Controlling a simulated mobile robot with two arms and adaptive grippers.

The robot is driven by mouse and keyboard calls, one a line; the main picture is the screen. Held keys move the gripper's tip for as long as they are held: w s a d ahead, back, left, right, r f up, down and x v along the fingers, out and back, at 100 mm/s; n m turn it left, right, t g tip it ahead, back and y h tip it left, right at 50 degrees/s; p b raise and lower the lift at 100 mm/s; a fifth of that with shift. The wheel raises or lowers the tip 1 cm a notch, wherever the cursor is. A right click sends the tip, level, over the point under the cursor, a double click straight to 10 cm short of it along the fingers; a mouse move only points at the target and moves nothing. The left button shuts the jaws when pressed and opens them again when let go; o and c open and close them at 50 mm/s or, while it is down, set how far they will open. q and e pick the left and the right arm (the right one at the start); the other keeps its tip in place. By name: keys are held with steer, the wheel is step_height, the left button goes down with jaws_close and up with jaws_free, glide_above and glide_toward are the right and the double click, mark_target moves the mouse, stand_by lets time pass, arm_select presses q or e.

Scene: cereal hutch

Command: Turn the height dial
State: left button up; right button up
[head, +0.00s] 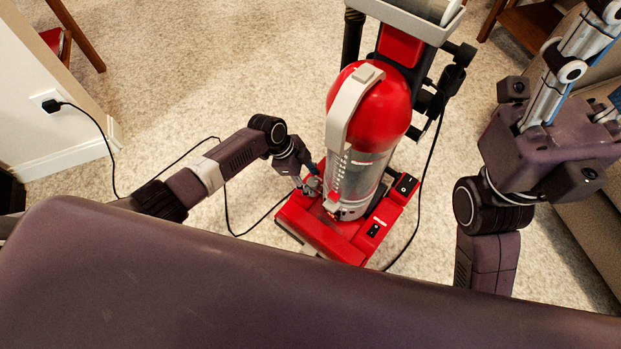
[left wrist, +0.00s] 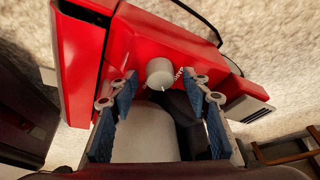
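The height dial (left wrist: 160,73) is a small light-grey round knob with a short pale mark near its lower edge. It sits on the red base (left wrist: 190,40) of the upright vacuum cleaner (head: 370,110). My left gripper (left wrist: 163,78) is open, with one blue-padded finger on each side of the dial and gaps between. In the head view my left gripper (head: 312,188) is low over the left part of the red base, and I cannot make out the dial there. My right gripper (head: 580,65) is raised at the right, away from the vacuum, its fingertips partly cut off.
A black cord (head: 225,190) runs over the pale carpet (head: 230,80) from a wall outlet (head: 46,98) at the left towards the vacuum. A beige sofa (head: 585,235) stands at the right. Wooden furniture (head: 525,25) shows at the top right. Carpet left of the vacuum is mostly open.

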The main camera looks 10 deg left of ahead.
arm_select(q)
steer(key=v, duration=1.2)
steer(key=shift+s+d, duration=0.1)
stand_by(0.4)
